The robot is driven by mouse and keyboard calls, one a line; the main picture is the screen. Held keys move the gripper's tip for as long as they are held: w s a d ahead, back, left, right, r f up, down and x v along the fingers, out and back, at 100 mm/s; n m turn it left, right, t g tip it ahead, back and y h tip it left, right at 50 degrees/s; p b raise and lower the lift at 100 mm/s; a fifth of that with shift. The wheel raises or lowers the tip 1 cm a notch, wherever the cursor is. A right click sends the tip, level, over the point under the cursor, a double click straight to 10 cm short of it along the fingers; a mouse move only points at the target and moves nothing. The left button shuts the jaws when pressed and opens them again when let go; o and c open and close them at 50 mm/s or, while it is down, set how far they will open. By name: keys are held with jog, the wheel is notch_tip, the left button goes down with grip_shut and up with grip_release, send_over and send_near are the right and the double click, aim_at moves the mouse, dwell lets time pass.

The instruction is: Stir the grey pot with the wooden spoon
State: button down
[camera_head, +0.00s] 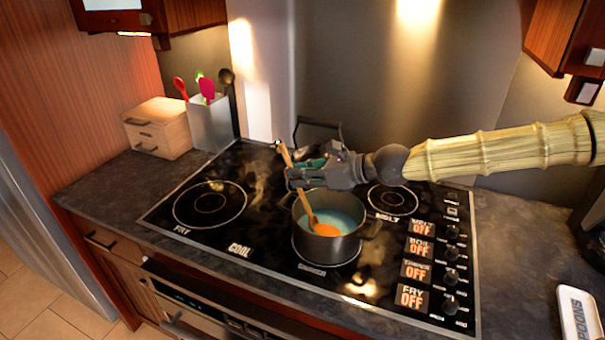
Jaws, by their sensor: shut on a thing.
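The grey pot (339,249) stands on the front middle burner of the black stovetop and holds a pale blue liquid (341,207). The wooden spoon (301,198) slants down into the pot. Its orange-tinted bowl end is at the liquid, toward the pot's front left. My gripper (292,178) is above the pot's back left rim, shut on the spoon's handle, whose upper end sticks out above the fingers. My arm reaches in from the right and hides part of the stove behind it.
A second pot (318,128) stands at the back of the stove, partly hidden by my gripper. A utensil holder (211,124) and a small wooden drawer box (157,127) stand at the back left. Knobs (451,278) line the stove's right side. A white spoon rest (578,314) lies at the far right.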

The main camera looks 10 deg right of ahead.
jog(key=s+b, duration=0.1)
jog(key=s, duration=0.1)
jog(key=s+b, duration=0.1)
jog(key=shift+s+d+r+b, duration=0.1)
jog(key=shift+s+d+b, duration=0.25)
jog(key=shift+d+b, duration=0.05)
jog(key=shift+w+d+p, duration=0.1)
jog(key=shift+d+p, duration=0.1)
jog(key=shift+p, duration=0.45)
jog(key=d+p, duration=0.1)
jog(key=p, duration=0.4)
jog(key=d+p, duration=0.1)
jog(key=p, duration=0.4)
jog(key=shift+w+d+r, duration=0.1)
jog(key=shift+w+d, duration=0.2)
jog(key=shift+d, duration=0.05)
jog(key=shift+d+p, duration=0.3)
jog(key=shift+p, duration=0.85)
jog(key=shift+f, duration=0.25)
jog(key=w+a+r+p, duration=0.1)
jog(key=w+a+r, duration=0.1)
jog(key=r, duration=0.8)
jog(key=shift+a+r+p, duration=0.3)
jog(key=shift+a+p, duration=0.05)
jog(key=shift+a, duration=0.3)
